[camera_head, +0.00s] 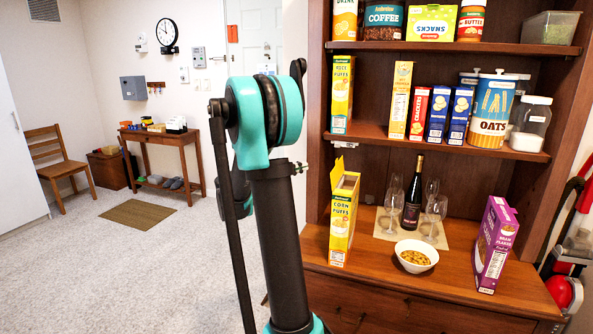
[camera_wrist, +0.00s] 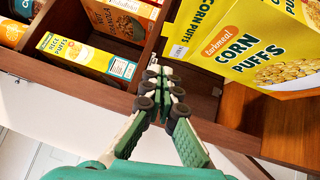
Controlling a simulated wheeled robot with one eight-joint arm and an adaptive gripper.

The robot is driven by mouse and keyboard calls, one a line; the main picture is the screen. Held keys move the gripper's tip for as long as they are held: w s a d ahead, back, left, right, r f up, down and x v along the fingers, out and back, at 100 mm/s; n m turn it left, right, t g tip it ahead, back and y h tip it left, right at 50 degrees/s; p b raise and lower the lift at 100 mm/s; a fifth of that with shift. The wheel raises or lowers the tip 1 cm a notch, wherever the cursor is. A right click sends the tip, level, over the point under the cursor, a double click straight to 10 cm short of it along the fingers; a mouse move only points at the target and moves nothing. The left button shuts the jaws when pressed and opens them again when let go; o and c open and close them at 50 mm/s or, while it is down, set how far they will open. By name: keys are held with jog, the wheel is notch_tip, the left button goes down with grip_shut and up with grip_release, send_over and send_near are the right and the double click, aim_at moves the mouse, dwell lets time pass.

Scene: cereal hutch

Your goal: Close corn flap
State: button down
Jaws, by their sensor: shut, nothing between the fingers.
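The yellow corn puffs box (camera_head: 342,222) stands upright on the left of the hutch counter. Its top is open, and a yellow flap (camera_head: 337,173) sticks up at the left of the opening. In the head view my arm hides most of the gripper.
A white bowl of cereal (camera_head: 416,257), wine glasses and a dark bottle (camera_head: 413,195) stand right of the box. A purple box (camera_head: 494,245) is at the counter's right. A shelf (camera_head: 440,138) with boxes and jars hangs above. A rice puffs box (camera_wrist: 85,57) shows in the wrist view.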

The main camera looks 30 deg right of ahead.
aim_at(337, 170)
jog(key=s+d+r, duration=0.1)
jog(key=s+d, duration=0.2)
jog(key=d, duration=0.5)
jog(key=shift+s+d+r, duration=0.2)
jog(key=shift+s, duration=0.05)
